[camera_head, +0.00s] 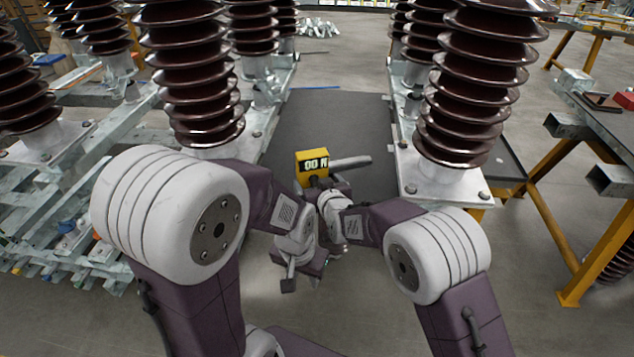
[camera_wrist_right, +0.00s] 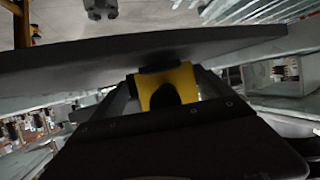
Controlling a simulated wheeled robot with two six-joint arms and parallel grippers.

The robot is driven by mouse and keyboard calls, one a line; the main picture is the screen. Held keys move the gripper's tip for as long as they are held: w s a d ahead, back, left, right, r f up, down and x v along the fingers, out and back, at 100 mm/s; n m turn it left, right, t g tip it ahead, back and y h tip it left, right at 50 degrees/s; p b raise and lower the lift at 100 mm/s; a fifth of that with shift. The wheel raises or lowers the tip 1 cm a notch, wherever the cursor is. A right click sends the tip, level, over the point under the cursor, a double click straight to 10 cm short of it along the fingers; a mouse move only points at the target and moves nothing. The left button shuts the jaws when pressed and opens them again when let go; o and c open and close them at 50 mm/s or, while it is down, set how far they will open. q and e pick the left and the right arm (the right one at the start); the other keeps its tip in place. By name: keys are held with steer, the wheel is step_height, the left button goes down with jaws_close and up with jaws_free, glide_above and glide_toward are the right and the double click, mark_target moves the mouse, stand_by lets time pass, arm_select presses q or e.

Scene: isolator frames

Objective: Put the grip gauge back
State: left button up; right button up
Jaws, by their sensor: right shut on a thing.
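The grip gauge (camera_head: 311,165) is a yellow block with a lit display that seems to read "00 N". A grey cylindrical bar beside it points right. My right gripper (camera_head: 316,183) is shut on the gauge and holds it up in front of the dark platform. The yellow body also shows between the fingers in the right wrist view (camera_wrist_right: 168,84), partly in shadow. My left gripper (camera_head: 289,283) is lower and nearer, below the gauge and apart from it. It is small and partly covered by its own wrist, so its opening is unclear.
A dark flat platform (camera_head: 325,110) lies between tall brown ribbed insulators (camera_head: 195,75) on the left and another insulator (camera_head: 470,80) on the right. A yellow-legged table (camera_head: 555,165) stands at right. Metal framing (camera_head: 45,195) fills the left. Bare floor shows around.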

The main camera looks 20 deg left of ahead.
steer(key=shift+f, duration=0.35)
steer(key=o, duration=1.8)
steer(key=shift+c, duration=0.2)
steer(key=p+v, duration=0.1)
steer(key=v, duration=0.8)
